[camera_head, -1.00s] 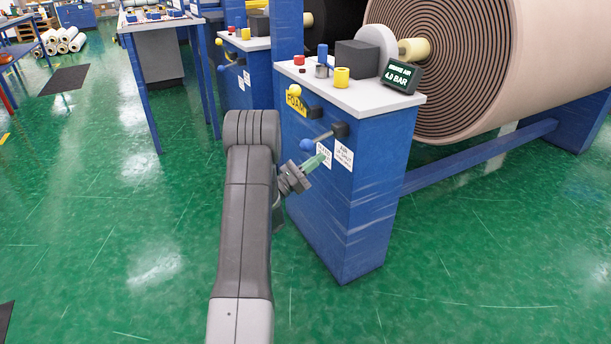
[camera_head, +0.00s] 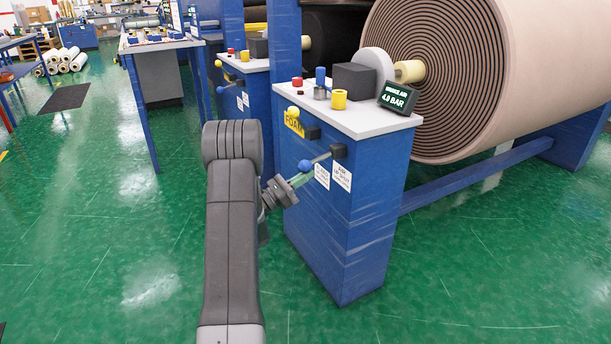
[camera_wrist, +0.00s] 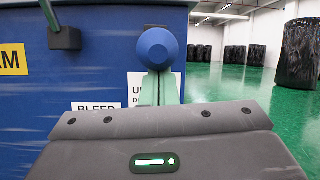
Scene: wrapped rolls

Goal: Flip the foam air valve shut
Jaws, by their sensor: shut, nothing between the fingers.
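The foam stand (camera_head: 345,235) is a blue cabinet with a yellow FOAM label (camera_head: 293,123). A lever with a blue knob (camera_head: 305,166) sticks out from a black pivot (camera_head: 338,152) above white labels, one reading AIR (camera_head: 341,175). A second lever, with a yellow knob (camera_head: 294,111), points up from another pivot (camera_head: 312,133). My gripper (camera_head: 303,179) has green fingers, shut and empty, just below the blue knob. In the wrist view the blue knob (camera_wrist: 158,48) is directly above the fingers (camera_wrist: 158,90); I cannot tell whether they touch.
On the stand's top are a red button (camera_head: 297,82), a dark box (camera_head: 355,78) and a display (camera_head: 397,97) reading 4.0 BAR. A big wound roll (camera_head: 520,70) stands behind. A similar stand (camera_head: 245,98) is at the left. Green floor in front is clear.

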